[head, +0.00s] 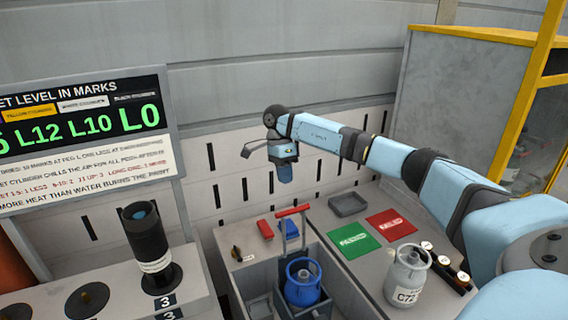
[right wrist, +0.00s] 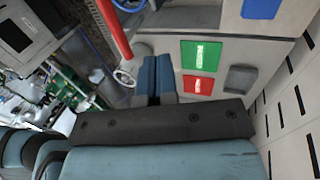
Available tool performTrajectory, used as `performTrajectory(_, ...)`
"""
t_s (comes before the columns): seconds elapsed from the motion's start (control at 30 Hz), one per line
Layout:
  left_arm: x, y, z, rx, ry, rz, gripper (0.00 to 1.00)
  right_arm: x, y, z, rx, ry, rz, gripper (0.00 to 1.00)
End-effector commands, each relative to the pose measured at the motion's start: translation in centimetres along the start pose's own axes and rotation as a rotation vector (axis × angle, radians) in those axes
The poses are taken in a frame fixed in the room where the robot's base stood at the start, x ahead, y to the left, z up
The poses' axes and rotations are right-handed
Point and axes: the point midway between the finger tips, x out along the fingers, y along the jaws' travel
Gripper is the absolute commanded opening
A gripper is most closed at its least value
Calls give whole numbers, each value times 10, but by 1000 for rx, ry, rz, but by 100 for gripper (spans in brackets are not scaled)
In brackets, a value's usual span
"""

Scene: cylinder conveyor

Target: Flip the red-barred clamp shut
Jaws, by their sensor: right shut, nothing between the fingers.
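The cylinder sits upright in a dark holder. In the right wrist view the red bar (right wrist: 113,28) runs slanting at the upper left, beside the fingers and apart from them. My right gripper (head: 285,176) hangs above the clamp near the back wall, pointing down. Its fingers (right wrist: 155,68) are shut with nothing between them. My left gripper is in neither view.
A green mat (head: 353,240), a red mat (head: 390,223) and a grey tray (head: 348,204) lie right of the clamp. A grey cylinder (head: 407,275) stands in front of them. A black cylinder (head: 147,245) stands further left.

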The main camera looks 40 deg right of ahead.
Motion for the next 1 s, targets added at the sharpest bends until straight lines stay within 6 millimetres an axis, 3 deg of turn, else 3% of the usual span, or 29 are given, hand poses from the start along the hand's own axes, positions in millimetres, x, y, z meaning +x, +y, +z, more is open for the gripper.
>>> performTrajectory(0.2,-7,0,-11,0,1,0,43,45,2,-1,1,1,4,0)
performTrajectory(0.3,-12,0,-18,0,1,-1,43,48,19,-1,-1,1,1,0)
performTrajectory(0.5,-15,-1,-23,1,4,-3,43,57,34,0,0,0,-1,0)
performTrajectory(1.0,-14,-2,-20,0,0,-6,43,59,37,0,1,0,-11,0)
